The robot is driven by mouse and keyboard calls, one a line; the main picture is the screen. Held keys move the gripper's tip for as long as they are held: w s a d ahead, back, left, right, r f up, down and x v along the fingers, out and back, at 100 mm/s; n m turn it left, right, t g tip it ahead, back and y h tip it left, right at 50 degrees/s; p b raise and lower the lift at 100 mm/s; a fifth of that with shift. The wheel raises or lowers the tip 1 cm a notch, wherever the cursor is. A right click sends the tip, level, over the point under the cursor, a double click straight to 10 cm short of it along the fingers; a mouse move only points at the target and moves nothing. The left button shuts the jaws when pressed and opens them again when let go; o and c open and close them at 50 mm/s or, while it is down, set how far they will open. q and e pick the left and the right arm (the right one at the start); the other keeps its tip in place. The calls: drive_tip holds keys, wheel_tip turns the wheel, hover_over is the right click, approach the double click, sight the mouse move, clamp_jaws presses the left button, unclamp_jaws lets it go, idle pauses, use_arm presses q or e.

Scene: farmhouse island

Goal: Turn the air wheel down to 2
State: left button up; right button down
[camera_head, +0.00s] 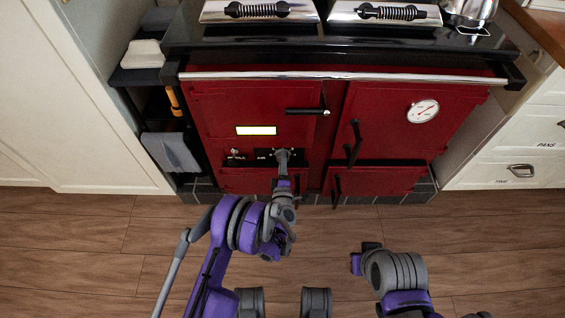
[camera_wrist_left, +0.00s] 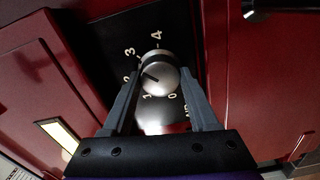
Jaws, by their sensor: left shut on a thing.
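The air wheel (camera_wrist_left: 158,76) is a round silver knob with a dark pointer mark on a black plate numbered 0 to 4. The mark points left, around 2 or between 2 and 3; the exact reading is unclear, with the 2 partly hidden by a finger. My left gripper (camera_wrist_left: 165,92) is shut on the wheel, one finger on each side. In the head view my left gripper (camera_head: 282,156) covers the wheel, low on the red range (camera_head: 365,100). My right arm hangs over the floor at the right, and its jaws cannot be made out.
A lit yellow window (camera_head: 256,130) and a small switch (camera_head: 235,154) sit left of the wheel. Black door handles (camera_head: 354,143) stick out to its right. A round gauge (camera_head: 422,111) is on the right door. The wooden floor (camera_head: 90,235) in front is clear.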

use_arm(q)
drive_tip(key=shift+n+b, duration=0.7)
drive_tip(key=shift+n, duration=3.4)
drive_tip(key=o, duration=1.4)
drive_tip(key=shift+c, duration=0.2)
